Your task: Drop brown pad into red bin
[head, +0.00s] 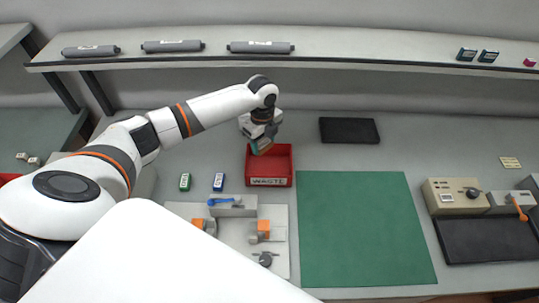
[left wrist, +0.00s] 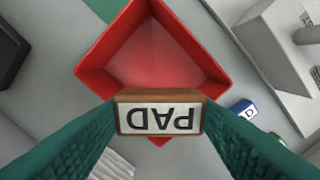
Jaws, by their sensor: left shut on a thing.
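The brown pad (left wrist: 159,97), a small block with a white label reading PAD, is held between the two green fingers of my left gripper (left wrist: 160,120). In the head view my left gripper (head: 262,143) is over the back left part of the red bin (head: 270,181), which is marked WASTE. In the left wrist view the bin (left wrist: 98,78) lies below and beyond the pad, and its visible floor is bare. The pad covers part of the bin's near corner. My right gripper is not in view.
A green mat (head: 365,230) lies right of the bin, and a black tray (head: 349,130) lies behind it. A green box (head: 185,182) and a blue box (head: 218,182) stand left of the bin. A fixture (head: 233,206) is in front. A shelf (head: 350,53) runs along the back.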

